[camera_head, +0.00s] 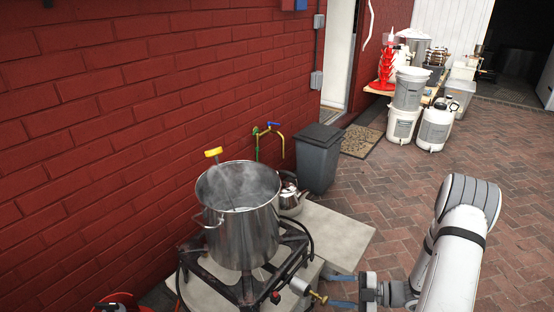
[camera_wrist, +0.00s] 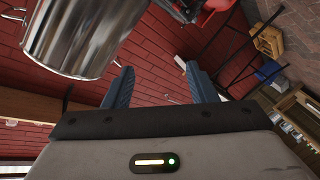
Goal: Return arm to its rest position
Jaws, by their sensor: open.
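My gripper (camera_head: 343,291) is at the lower right of the head view, with my white arm behind it. Its two blue fingers point left toward the burner stand and are apart, with nothing between them. In the wrist view my gripper (camera_wrist: 160,88) also shows open and empty. A large steel pot (camera_head: 238,235) stands upright on a dark burner stand (camera_head: 243,288), left of my gripper and apart from it. Steam rises from the pot, and a yellow-topped stick (camera_head: 213,152) leans out of it. The pot also shows in the wrist view (camera_wrist: 75,38), tilted by the camera angle.
A steel kettle (camera_head: 291,197) sits behind the pot, near a grey bin (camera_head: 320,157). A red brick wall (camera_head: 120,110) runs along the left. White buckets (camera_head: 403,122) stand at the back right. Brick paving (camera_head: 385,190) is open in the middle right.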

